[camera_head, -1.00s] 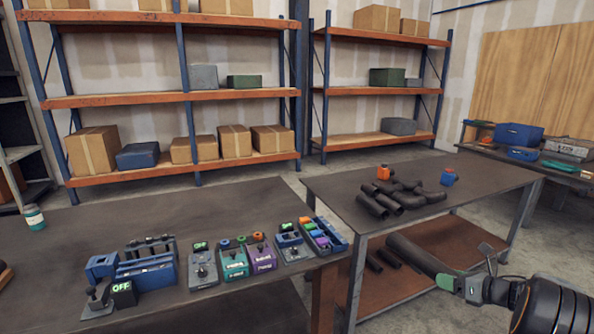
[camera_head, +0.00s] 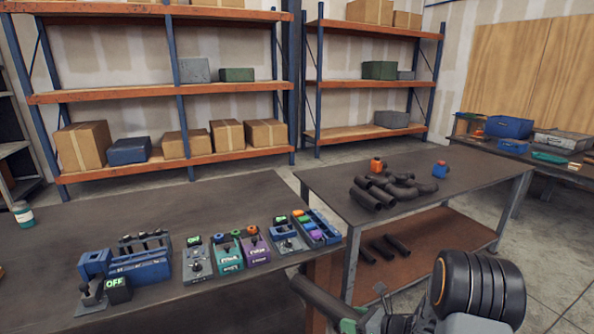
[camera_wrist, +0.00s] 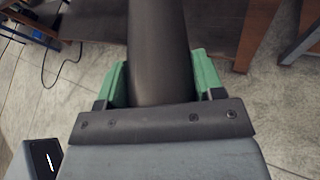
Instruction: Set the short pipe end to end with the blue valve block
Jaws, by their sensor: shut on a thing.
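My gripper (camera_head: 352,322) is at the bottom of the head view, with its green fingers shut on a dark grey pipe (camera_head: 318,298). The pipe points up and left, over the gap near the left table's right corner. In the wrist view the pipe (camera_wrist: 157,45) runs away between the green fingers; its far end is out of frame.
Several dark pipes and elbows (camera_head: 372,193) lie on the right table (camera_head: 325,178), near the blocks. More pipes lie on its lower shelf (camera_head: 440,237). The left table (camera_head: 215,205) carries blue racks and switch boxes (camera_head: 195,262). The right table's right side is clear.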

